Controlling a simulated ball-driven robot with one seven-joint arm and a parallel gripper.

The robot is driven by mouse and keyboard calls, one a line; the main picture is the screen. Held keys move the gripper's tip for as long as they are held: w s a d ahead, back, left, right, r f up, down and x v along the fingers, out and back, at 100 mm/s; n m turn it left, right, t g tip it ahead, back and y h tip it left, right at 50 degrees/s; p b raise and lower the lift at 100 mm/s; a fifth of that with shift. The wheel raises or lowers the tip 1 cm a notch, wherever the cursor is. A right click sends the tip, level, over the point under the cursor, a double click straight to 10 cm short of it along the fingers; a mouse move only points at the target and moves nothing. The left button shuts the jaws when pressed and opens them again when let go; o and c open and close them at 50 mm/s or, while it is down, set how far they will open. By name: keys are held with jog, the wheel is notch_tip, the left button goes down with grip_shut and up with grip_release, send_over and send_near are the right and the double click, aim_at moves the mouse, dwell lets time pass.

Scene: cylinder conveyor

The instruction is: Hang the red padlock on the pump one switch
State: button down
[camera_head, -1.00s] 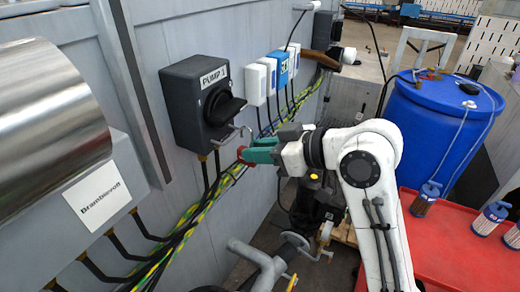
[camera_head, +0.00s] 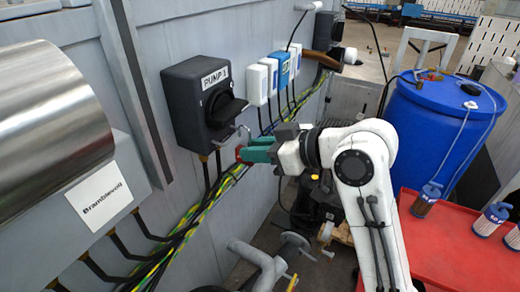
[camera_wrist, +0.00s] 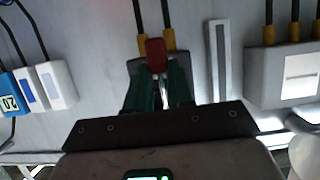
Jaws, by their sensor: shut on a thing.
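The dark grey switch box labelled PUMP 1 (camera_head: 190,112) is on the grey wall, with a black handle (camera_head: 228,108) standing out from its front. My gripper (camera_head: 248,153) has teal fingers and is shut on the red padlock (camera_head: 239,154), just right of and below the handle. The padlock's metal shackle (camera_head: 243,132) rises toward the handle; I cannot tell whether it touches it or passes through it. In the wrist view the red padlock body (camera_wrist: 155,55) shows between the fingertips, with part of the dark box behind it.
White and blue boxes (camera_head: 281,70) are on the wall to the right of the switch. Black and yellow-green cables run below. A metal cylinder (camera_head: 50,120) is at the left. A blue drum (camera_head: 440,125) and red surface (camera_head: 450,250) with bottles are at the right.

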aim_at(239, 147)
jog(key=shift+w+a, duration=0.45)
jog(key=shift+a, duration=0.4)
jog(key=shift+w+a, duration=0.2)
jog(key=shift+a, duration=0.05)
jog(key=shift+w+a+r, duration=0.1)
jog(key=shift+w+a, duration=0.05)
jog(key=shift+a, duration=0.1)
jog(key=shift+a+r, duration=0.2)
jog(key=shift+r, duration=0.25)
dwell(0.4)
jog(key=shift+f, duration=0.1)
jog(key=shift+a+f, duration=0.3)
jog(key=shift+f, duration=0.35)
jog(key=shift+d+f+b, duration=0.15)
jog(key=shift+f+b, duration=0.5)
jog(key=shift+f, duration=0.3)
